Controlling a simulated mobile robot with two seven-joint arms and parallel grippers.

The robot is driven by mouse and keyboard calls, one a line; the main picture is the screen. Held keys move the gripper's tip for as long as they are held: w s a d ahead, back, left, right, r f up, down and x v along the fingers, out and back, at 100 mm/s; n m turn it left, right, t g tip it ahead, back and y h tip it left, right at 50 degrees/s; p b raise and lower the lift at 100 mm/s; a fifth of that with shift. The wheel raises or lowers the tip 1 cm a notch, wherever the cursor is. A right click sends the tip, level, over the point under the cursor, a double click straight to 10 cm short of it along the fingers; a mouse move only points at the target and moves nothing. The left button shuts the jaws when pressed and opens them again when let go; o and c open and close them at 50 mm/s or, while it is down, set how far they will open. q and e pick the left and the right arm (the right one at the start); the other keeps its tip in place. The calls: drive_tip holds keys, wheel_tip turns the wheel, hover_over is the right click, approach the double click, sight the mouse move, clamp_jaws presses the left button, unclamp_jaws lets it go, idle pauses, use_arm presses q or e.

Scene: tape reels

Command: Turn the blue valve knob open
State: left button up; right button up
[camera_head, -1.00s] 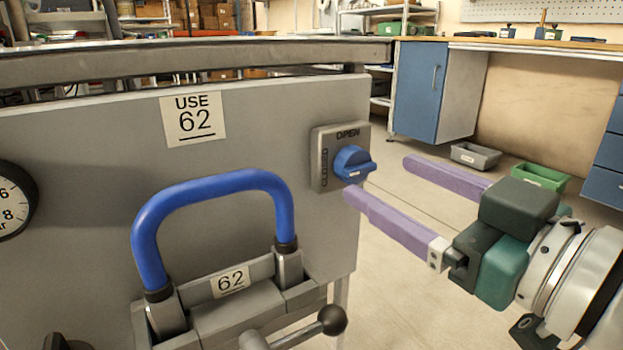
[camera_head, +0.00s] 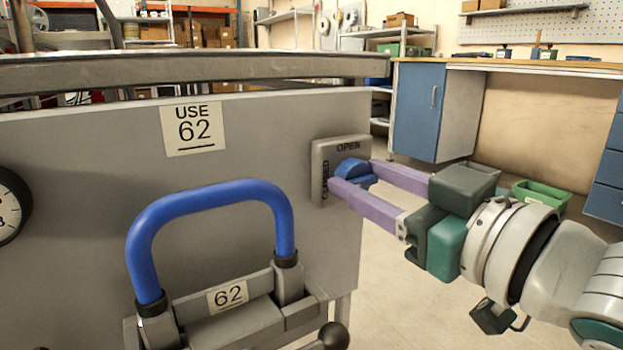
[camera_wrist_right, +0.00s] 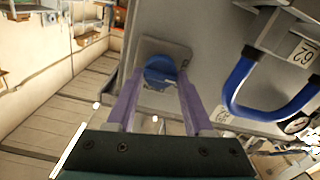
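The blue valve knob (camera_head: 355,173) sits on a grey plate (camera_head: 322,150) marked OPEN at the top and CLOSED along the left side. The plate is on the right end of the grey panel. My right gripper (camera_head: 352,172) has its purple fingers apart, one on each side of the knob in the head view. My left gripper is not in view.
A blue curved handle (camera_head: 212,192) stands out from the panel left of the knob, with a 62 label below it. A black ball-ended lever (camera_head: 334,335) is at the bottom. A gauge (camera_head: 10,205) is at the left edge. Open floor lies right of the panel.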

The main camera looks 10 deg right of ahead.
clamp_jaws()
